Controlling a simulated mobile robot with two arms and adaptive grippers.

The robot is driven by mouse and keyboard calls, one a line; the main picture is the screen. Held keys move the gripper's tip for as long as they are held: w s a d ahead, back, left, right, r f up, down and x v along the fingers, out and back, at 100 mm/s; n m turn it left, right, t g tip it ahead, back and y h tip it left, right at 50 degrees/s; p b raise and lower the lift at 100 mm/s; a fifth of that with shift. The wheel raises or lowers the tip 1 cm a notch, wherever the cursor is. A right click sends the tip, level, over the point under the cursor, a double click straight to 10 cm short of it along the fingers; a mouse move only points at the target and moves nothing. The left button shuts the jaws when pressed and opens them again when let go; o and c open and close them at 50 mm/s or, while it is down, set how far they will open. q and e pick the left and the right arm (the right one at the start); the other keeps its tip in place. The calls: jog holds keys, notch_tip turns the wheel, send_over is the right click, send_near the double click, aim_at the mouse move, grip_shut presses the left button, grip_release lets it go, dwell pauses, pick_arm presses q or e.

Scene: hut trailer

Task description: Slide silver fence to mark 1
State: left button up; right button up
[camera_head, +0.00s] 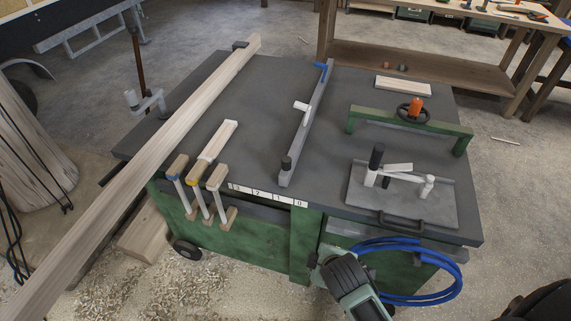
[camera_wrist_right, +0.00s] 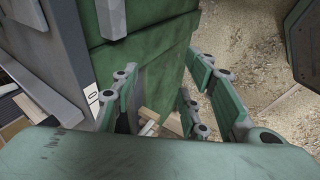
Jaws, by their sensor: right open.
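The silver fence (camera_head: 305,125) is a long grey bar lying across the dark table top. It has a black knob (camera_head: 286,163) at its near end, a white block near its middle and a blue piece at its far end. A white scale strip (camera_head: 266,195) with numbers 3 to 0 runs along the front edge. The fence's near end sits just behind the strip, around the 1 and 0 marks. My right gripper (camera_head: 321,258) is below the front edge, apart from the fence. Its fingers (camera_wrist_right: 165,95) are spread and empty in the wrist view. My left gripper is not in view.
A long wooden beam (camera_head: 150,165) lies along the table's left side, with clamps (camera_head: 200,185) at the front left. A grey jig plate (camera_head: 400,195) and a green bar (camera_head: 415,122) stand at right. A blue hose (camera_head: 450,280) hangs below the front right edge.

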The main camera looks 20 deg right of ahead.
jog(key=w+r+n+t+h, duration=0.2)
jog(key=w+r+n+t, duration=0.35)
jog(key=w+n, duration=0.7)
jog(key=n+t, duration=0.1)
jog(key=n, duration=0.8)
send_near(286, 166)
jog(key=w+f, duration=0.1)
jog(key=w, duration=0.1)
jog(key=x, duration=0.8)
jog(key=shift+w+d, duration=0.1)
jog(key=shift+d, duration=0.25)
grip_shut()
